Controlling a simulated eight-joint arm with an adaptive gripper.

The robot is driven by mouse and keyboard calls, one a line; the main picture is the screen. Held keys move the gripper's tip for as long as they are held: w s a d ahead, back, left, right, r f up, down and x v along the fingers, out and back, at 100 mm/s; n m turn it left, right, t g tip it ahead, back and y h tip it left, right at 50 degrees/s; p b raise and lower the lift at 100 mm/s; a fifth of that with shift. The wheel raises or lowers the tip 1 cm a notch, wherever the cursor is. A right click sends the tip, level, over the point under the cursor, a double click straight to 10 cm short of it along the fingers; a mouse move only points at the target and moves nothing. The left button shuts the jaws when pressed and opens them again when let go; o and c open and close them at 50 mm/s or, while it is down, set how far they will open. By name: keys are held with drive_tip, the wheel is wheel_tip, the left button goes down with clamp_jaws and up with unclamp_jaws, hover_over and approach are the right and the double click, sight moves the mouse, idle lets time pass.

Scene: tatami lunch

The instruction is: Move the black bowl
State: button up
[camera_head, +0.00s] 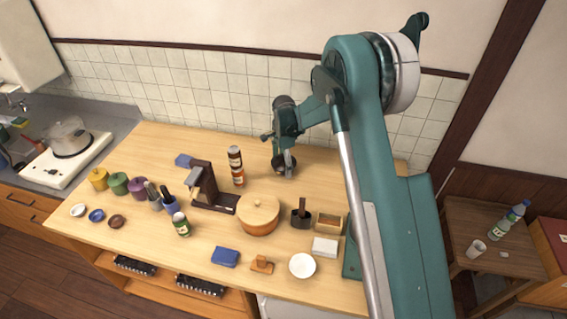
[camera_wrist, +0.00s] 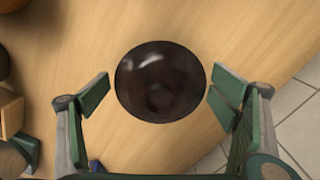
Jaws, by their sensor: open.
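The black bowl (camera_wrist: 160,82) is round, glossy and dark, and sits on the light wooden counter in the wrist view. Its open top faces the camera. In the head view the bowl (camera_head: 279,161) is partly hidden behind my gripper (camera_head: 287,165), near the back of the counter. My gripper is open above the bowl. In the wrist view its two green-padded fingers (camera_wrist: 161,94) stand to the left and right of the bowl, with a gap on each side. I see nothing held between them.
Stacked jars (camera_head: 236,166) stand left of the bowl. A wooden lidded pot (camera_head: 258,214), a dark holder (camera_head: 301,214) and a wooden box (camera_head: 329,223) stand nearer the front. A white bowl (camera_head: 302,265) sits near the front edge. Counter around the black bowl is mostly bare.

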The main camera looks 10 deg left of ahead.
drive_tip(key=c, duration=1)
drive_tip(key=shift+d+b, duration=2.05)
drive_tip(key=shift+d, duration=7.95)
drive_tip(key=o, duration=1)
drive_tip(key=shift+c, duration=0.2)
drive_tip(key=shift+r, duration=0.15)
wheel_tip(320, 180, up, 12)
